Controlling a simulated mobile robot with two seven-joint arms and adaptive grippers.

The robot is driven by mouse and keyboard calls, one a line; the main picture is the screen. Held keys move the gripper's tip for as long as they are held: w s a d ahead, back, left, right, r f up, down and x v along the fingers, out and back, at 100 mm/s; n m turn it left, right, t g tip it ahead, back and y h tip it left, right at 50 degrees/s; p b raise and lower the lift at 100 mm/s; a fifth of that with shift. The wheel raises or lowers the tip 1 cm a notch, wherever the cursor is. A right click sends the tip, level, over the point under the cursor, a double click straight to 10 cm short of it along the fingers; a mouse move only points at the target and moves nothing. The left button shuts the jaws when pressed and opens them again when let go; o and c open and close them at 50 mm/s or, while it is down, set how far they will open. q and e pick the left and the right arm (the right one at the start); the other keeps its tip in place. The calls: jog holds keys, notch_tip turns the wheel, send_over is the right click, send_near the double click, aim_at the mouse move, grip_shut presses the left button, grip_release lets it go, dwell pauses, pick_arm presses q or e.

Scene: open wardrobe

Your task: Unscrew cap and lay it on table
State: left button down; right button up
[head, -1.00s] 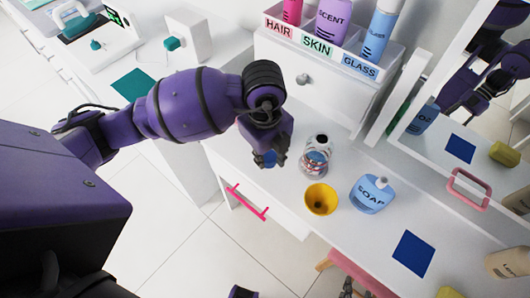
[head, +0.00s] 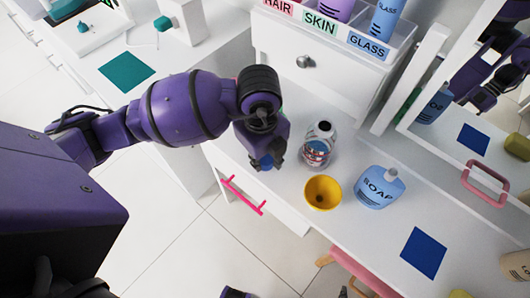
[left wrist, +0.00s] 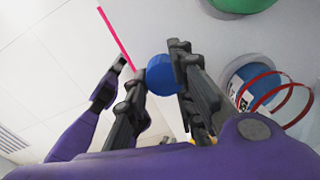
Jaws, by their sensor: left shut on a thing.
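My left gripper (head: 265,162) is shut on a small blue cap (head: 265,161), held near the table's front edge, left of the bottle. In the left wrist view the cap (left wrist: 162,75) sits between the two dark fingers. The clear bottle (head: 318,147) with a red and blue label stands upright and uncapped on the white table (head: 345,235). The cap is apart from the bottle; I cannot tell its height above the table.
A yellow bowl (head: 322,192) stands just in front of the bottle, with a blue soap bottle (head: 378,187) to its right. A blue square (head: 424,253) lies farther right. A drawer with a pink handle (head: 243,195) is below the table's front edge. A mirror stands at right.

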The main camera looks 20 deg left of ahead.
pick_arm(q)
jog(key=shift+f, duration=0.15)
jog(key=c, duration=1.8)
grip_release()
jog(key=o, duration=0.4)
jog(key=shift+o, duration=1.2)
